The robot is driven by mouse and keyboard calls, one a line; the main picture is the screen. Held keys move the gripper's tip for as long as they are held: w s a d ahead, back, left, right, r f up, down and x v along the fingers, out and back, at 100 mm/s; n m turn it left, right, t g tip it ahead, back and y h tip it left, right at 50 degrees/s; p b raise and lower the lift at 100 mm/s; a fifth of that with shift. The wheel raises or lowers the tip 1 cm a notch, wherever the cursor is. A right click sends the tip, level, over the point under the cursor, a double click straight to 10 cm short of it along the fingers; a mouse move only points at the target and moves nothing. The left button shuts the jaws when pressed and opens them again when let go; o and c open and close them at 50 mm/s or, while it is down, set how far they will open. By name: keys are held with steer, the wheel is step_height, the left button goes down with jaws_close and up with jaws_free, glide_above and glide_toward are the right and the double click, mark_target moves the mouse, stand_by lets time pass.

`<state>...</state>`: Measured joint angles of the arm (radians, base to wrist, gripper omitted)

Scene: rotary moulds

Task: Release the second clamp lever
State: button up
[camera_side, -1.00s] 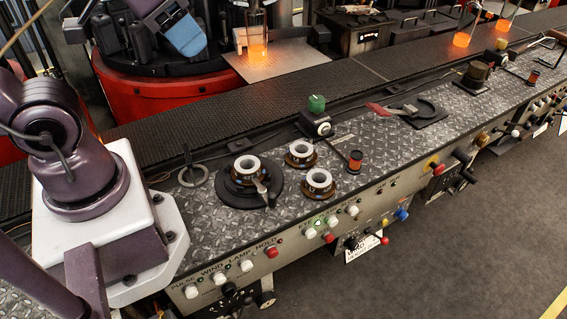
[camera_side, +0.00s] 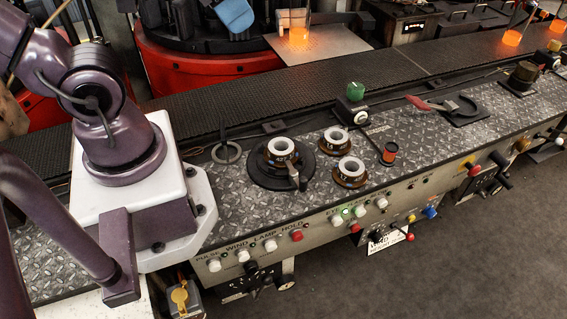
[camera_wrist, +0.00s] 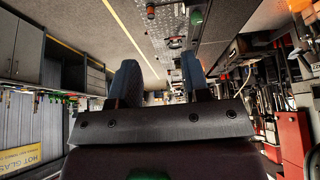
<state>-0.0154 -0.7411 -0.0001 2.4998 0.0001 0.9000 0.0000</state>
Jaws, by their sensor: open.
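No lever is marked as the second clamp lever, and I cannot tell which one it is. In the side view, a red-handled lever (camera_side: 418,103) lies beside a black horseshoe-shaped fitting (camera_side: 460,106) on the console. A short grey lever (camera_side: 293,174) sits at the front of a black round disc (camera_side: 258,172) that carries a ringed dial (camera_side: 281,150). My gripper (camera_wrist: 160,82) shows in the wrist view as two upright blue-grey fingers, well apart with nothing between them. It touches none of these levers. I cannot make it out surely in the side view.
A red round machine base (camera_side: 190,70) with dark blocks stands behind the black conveyor (camera_side: 300,98). Glowing orange pieces (camera_side: 298,36) stand near it. Two more ringed dials (camera_side: 349,170), a green knob (camera_side: 355,91) and several front buttons occupy the console. The floor in front is clear.

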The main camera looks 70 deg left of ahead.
steer(key=w+a+f+n+g, duration=0.1)
steer(key=w+f+g, duration=0.3)
steer(key=f, duration=0.3)
steer(key=n+g+h, duration=0.3)
steer(key=n+g, duration=0.2)
steer(key=n, duration=0.3)
glide_toward(304, 177)
steer(key=x, duration=1)
steer(key=shift+s+d+f, duration=0.1)
steer(key=shift+f, duration=0.1)
jaws_close()
